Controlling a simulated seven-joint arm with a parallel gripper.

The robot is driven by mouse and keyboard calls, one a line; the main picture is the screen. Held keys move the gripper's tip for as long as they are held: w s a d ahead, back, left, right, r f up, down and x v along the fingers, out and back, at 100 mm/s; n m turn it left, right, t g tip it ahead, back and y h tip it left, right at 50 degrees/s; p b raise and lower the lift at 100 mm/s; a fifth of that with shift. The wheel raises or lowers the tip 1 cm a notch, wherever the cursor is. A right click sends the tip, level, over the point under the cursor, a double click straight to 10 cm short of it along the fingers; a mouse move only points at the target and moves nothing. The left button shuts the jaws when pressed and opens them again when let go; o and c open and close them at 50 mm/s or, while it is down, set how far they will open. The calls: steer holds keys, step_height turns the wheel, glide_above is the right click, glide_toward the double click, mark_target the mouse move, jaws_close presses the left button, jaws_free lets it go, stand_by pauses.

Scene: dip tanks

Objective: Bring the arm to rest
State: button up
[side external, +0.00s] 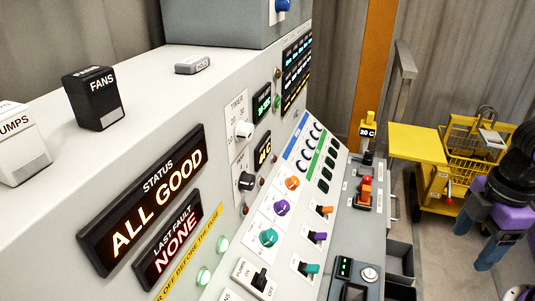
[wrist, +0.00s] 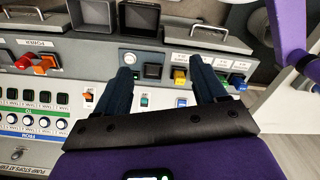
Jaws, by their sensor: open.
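My gripper (side external: 474,244) hangs at the right edge of the side external view, with dark blue fingers pointing down. It stands apart from the control console, in front of the yellow cart. In the wrist view my gripper (wrist: 165,72) shows two spread fingers with nothing between them. Beyond the fingers lies the console panel (wrist: 185,103), with small coloured switches and a dark square recess. Most of my arm is outside the side external view.
The grey console (side external: 130,55) fills the left and middle, with a lit status display (side external: 150,210) reading "ALL GOOD". Knobs and switches stick up along its sloped panel. The yellow cart (side external: 437,187) stands on the floor at right. A purple part (wrist: 287,22) shows at the wrist view's upper right.

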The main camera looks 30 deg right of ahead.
steer(key=o, duration=0.4)
steer(key=shift+w+a+f, duration=0.1)
steer(key=shift+w+a, duration=0.05)
steer(key=w+a+m+t+y, duration=0.1)
steer(key=w+a+t+y, duration=0.3)
steer(key=w, duration=0.7)
steer(key=w+a+m+t+y, duration=0.1)
steer(key=w+a+t+y, duration=0.3)
steer(key=w, duration=0.7)
steer(key=w+a+f+m+t+y, duration=0.1)
steer(key=w+a+t+y, duration=0.3)
steer(key=w, duration=0.7)
steer(key=shift+w+a+m+t, duration=0.3)
steer(key=shift+w+a, duration=0.05)
steer(key=shift+a, duration=0.15)
